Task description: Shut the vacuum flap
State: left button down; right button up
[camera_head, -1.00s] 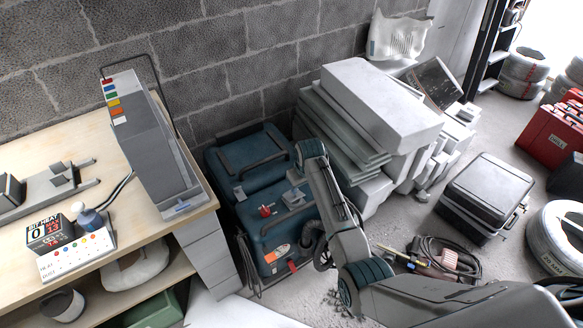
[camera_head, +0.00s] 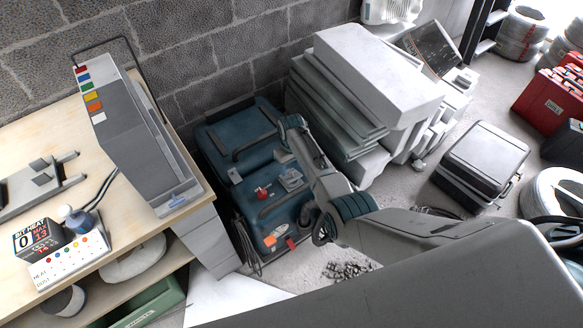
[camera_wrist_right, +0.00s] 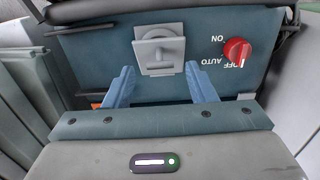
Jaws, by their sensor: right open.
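The teal vacuum (camera_head: 262,216) stands on the floor beside the bench. On its top is a small grey flap with its square mount (camera_head: 291,179), beside a red knob (camera_head: 262,193). In the right wrist view the grey flap piece (camera_wrist_right: 160,50) lies ahead with a round opening partly showing; its exact angle is hard to tell. The knob (camera_wrist_right: 237,51) is to its right. My right gripper (camera_wrist_right: 160,87) is open and empty, its blue fingers apart, just short of the flap and to either side of it. In the head view its fingertips are hidden. My left gripper is out of view.
A workbench (camera_head: 125,200) with a tall grey unit (camera_head: 135,140) stands left of the vacuum. Stacked pale slabs (camera_head: 370,85) are close on its right, and a block wall is behind. A grey case (camera_head: 485,160) sits further right, with bare floor around it.

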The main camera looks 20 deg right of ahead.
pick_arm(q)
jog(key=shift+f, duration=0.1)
pick_arm(e)
jog(key=shift+f, duration=0.6)
